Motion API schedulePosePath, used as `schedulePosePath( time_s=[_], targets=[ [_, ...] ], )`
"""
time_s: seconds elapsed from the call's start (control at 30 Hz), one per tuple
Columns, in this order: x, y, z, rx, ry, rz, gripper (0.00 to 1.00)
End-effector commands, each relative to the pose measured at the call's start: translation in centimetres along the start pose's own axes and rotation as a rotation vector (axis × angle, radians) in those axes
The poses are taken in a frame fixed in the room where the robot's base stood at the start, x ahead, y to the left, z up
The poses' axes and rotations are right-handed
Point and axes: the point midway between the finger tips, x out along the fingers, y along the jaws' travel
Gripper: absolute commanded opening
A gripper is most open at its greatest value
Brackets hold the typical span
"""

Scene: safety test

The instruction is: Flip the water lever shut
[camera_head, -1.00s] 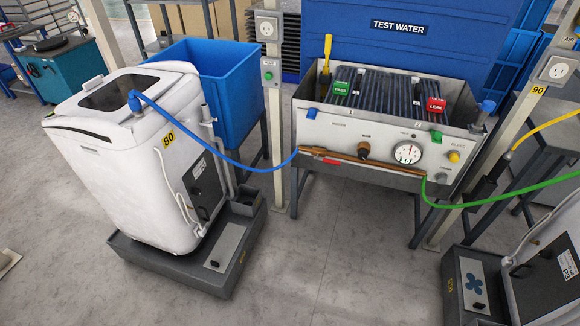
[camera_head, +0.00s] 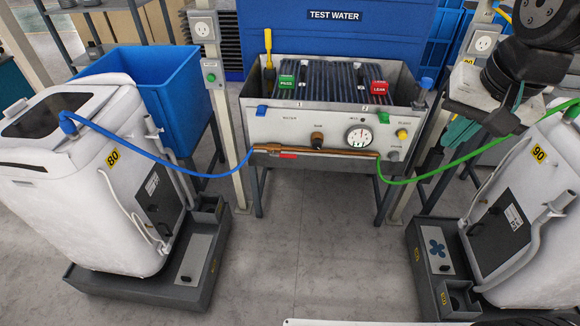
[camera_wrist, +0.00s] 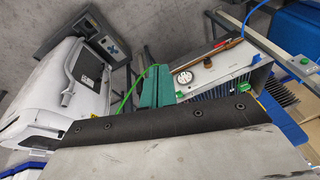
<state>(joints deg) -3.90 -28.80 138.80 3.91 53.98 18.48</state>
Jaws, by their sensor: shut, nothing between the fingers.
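The test bench panel (camera_head: 335,128) stands in the middle of the head view, with a label reading WATER at its left. A copper pipe (camera_head: 330,151) runs along its lower front edge; a small red lever (camera_head: 288,155) lies along the pipe near its left end. The red lever also shows in the wrist view (camera_wrist: 220,44). A blue tab (camera_head: 262,110) sits at the panel's upper left corner. My gripper (camera_wrist: 155,72) has teal fingers that are shut and empty. In the head view it (camera_head: 457,135) is right of the panel, apart from the lever.
A blue hose (camera_head: 205,175) and a green hose (camera_head: 425,172) join the pipe's ends. White appliances stand left (camera_head: 85,195) and right (camera_head: 530,200). A grey post (camera_head: 225,110) rises left of the bench. The floor in front is clear.

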Motion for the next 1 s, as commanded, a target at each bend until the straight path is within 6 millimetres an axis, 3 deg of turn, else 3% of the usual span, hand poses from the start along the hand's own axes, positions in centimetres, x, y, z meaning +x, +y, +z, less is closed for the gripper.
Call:
schedulePosePath(
  time_s=[0.03, 0.2, 0.37, 0.5, 0.6, 0.77, 1.0],
  targets=[
    [1.2, -1.9, -2.6, 0.070, 0.020, -0.028, 0.00],
    [5.4, -8.3, -10.7, 0.349, 0.111, -0.148, 0.00],
    [10.6, -14.4, -17.2, 0.623, 0.173, -0.274, 0.00],
    [16.1, -19.4, -21.8, 0.864, 0.208, -0.393, 0.00],
    [20.6, -22.8, -24.3, 1.036, 0.226, -0.485, 0.00],
    [28.3, -27.4, -26.9, 1.307, 0.238, -0.639, 0.00],
    [40.7, -32.2, -27.0, 1.680, 0.224, -0.904, 0.00]
  ],
)
